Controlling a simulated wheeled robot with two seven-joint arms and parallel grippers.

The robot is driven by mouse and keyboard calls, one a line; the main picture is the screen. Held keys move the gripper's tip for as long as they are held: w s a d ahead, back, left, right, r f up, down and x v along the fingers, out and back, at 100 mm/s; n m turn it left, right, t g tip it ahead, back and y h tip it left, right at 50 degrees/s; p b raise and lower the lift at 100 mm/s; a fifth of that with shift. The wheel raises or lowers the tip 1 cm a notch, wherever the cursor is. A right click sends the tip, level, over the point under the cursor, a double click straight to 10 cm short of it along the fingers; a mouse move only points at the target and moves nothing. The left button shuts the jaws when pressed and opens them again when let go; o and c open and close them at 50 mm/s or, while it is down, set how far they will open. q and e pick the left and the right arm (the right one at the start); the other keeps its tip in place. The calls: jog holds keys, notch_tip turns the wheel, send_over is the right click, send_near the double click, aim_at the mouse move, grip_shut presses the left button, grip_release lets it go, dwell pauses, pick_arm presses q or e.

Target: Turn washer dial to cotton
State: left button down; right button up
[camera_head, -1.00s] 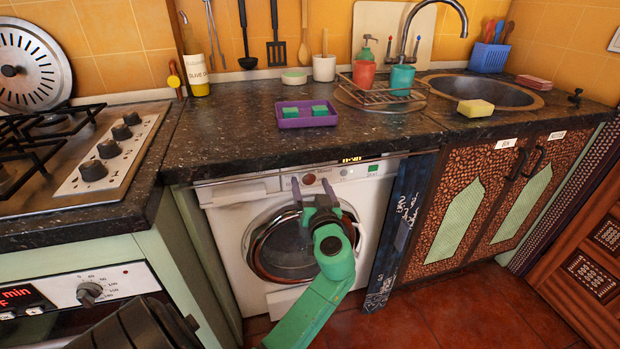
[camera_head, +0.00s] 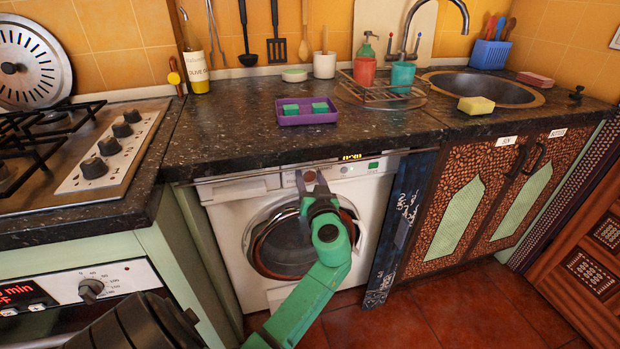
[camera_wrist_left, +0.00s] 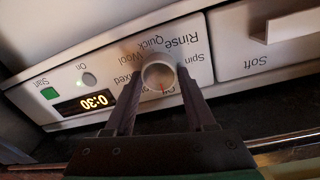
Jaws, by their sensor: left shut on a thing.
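The white washer (camera_head: 232,215) stands under the dark counter, its round door shut. My left gripper (camera_head: 309,181) is at the top of its front panel, shut on the dial. In the left wrist view the dial (camera_wrist_left: 158,76) is a round pale knob between the fingertips of my left gripper (camera_wrist_left: 157,82). The panel appears upside down there. An orange mark on the knob points toward the bottom of the picture. Rinse, Quick, Wool, Spin and part of Mixed are readable around it; my fingers hide other labels. My right gripper is not in view.
The panel also has a lit display (camera_wrist_left: 84,103) reading 0:30, a green Start button (camera_wrist_left: 49,93) and a drawer handle (camera_wrist_left: 285,27). The counter edge (camera_head: 290,164) overhangs the panel. An oven (camera_head: 85,285) stands at left, a patterned cabinet (camera_head: 465,205) at right.

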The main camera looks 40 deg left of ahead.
pick_arm(q)
jog(key=m, duration=0.2)
jog(key=shift+m, duration=0.3)
jog(key=shift+d+m+p, duration=0.1)
jog(key=shift+m+p, duration=0.35)
jog(key=shift+m, duration=0.35)
jog(key=shift+m+p, duration=0.35)
jog(key=shift+m, duration=0.75)
jog(key=shift+w+m+g+p, duration=0.1)
jog(key=shift+m+g+p, duration=0.25)
jog(key=shift+m, duration=0.55)
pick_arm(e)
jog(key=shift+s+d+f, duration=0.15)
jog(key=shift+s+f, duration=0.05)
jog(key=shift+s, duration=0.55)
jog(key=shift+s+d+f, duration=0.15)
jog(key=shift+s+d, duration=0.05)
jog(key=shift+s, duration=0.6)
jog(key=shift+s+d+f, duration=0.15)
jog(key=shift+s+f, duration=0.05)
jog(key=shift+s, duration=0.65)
pick_arm(q)
jog(key=shift+c, duration=1.2)
grip_release()
